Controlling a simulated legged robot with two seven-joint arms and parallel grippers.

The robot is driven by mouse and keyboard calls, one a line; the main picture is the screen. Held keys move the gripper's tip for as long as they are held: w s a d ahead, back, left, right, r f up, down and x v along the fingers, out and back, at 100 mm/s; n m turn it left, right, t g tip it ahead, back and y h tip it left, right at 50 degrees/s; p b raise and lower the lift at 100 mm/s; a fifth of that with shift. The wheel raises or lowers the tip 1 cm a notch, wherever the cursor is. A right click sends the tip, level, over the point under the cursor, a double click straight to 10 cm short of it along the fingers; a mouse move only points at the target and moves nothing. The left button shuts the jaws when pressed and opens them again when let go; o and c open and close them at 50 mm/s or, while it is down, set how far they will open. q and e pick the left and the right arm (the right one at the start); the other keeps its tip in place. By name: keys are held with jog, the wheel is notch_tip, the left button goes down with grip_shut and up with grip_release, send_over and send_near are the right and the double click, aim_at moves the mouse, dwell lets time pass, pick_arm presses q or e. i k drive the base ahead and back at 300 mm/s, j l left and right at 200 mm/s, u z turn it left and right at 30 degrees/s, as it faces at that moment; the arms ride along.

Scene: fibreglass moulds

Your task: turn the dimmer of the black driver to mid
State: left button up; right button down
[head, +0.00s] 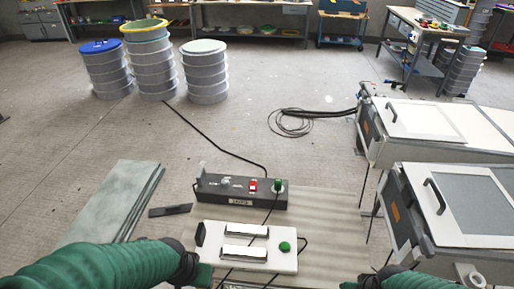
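The black driver (215,195) is a long dark box on a pale board, with a white label on its front face. On its top are a small pale round part (225,182) at the left, a red switch (253,185) and a green knob-like part (278,186) at the right end. I cannot tell which is the dimmer or where it is set. Both my arms show green sleeves and dark joints along the bottom edge, in front of the driver and apart from it. Both grippers are out of the picture.
A white panel (214,260) with two bright bars and a green button lies in front of the driver. Black cables run across the board and floor. Grey-green slabs (118,205) lie at the left. White-lidded cases (470,205) stand at the right. Stacked drums (205,75) stand behind.

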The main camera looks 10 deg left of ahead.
aim_at(225, 182)
jog(key=i+j+u, duration=0.6)
jog(key=i+j, duration=0.3)
